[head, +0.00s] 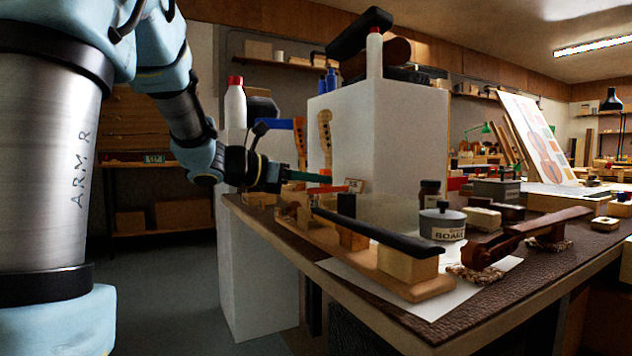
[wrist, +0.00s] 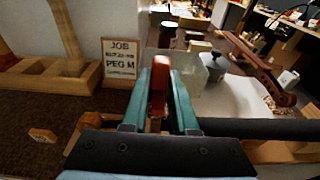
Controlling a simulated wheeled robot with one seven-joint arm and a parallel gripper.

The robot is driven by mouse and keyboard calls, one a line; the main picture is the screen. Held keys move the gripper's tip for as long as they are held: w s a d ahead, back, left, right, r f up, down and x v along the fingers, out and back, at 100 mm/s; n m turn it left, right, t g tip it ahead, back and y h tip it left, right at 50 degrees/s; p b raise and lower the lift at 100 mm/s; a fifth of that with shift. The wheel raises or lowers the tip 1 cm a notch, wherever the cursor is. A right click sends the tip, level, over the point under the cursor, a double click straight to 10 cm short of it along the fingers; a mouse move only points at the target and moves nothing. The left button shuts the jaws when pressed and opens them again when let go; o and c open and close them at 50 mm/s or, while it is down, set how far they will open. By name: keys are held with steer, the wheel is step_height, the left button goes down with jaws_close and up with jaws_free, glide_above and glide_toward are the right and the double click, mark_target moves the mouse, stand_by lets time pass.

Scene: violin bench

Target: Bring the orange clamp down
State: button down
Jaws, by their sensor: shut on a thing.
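My gripper (head: 318,177) reaches in from the left over the near-left end of the bench, its teal fingers pointing right. In the wrist view, my gripper (wrist: 160,78) is shut on the orange clamp (wrist: 159,82), whose narrow orange-red part stands between the fingers. In the head view, a thin orange-red bar of the clamp (head: 327,189) shows just under the fingertips. The rest of the clamp is hidden, and I cannot tell whether it touches anything below.
A job card (wrist: 119,62) stands close to the left of the fingers. A long black fingerboard (head: 380,233) lies on wooden blocks nearby. A tall white block (head: 392,130) stands behind.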

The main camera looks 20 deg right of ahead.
steer(key=c, duration=0.7)
jaws_free()
steer(key=p+v, duration=0.2)
steer(key=v, duration=0.8)
steer(key=shift+s+a, duration=0.15)
steer(key=shift+a, duration=0.2)
steer(key=shift+f, duration=0.1)
